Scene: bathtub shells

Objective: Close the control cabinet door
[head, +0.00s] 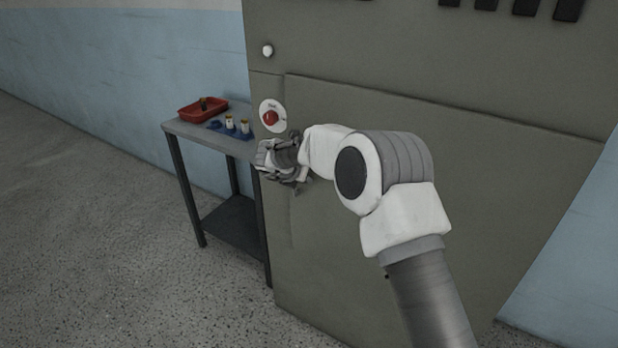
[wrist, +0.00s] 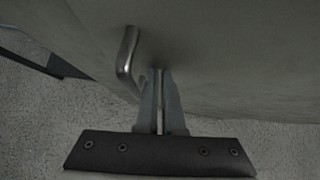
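The control cabinet (head: 470,60) is a large olive-grey box. Its door (head: 500,210) fills most of its front below a seam and looks nearly flush with the frame; whether it is fully closed I cannot tell. A bent metal handle (wrist: 127,55) stands out from the door in the wrist view. My gripper (wrist: 160,75) is beside this handle, to its right, with its fingers together and pointing at the door surface. The handle is not between the fingers. In the head view my gripper is at the door's left side, partly hidden by my wrist.
A red button (head: 270,117) and a small white lamp (head: 267,50) are on the cabinet's left strip. A small grey table (head: 190,130) with a red tray (head: 190,113) and a blue rack (head: 222,131) stands left of the cabinet. Floor at the left is clear.

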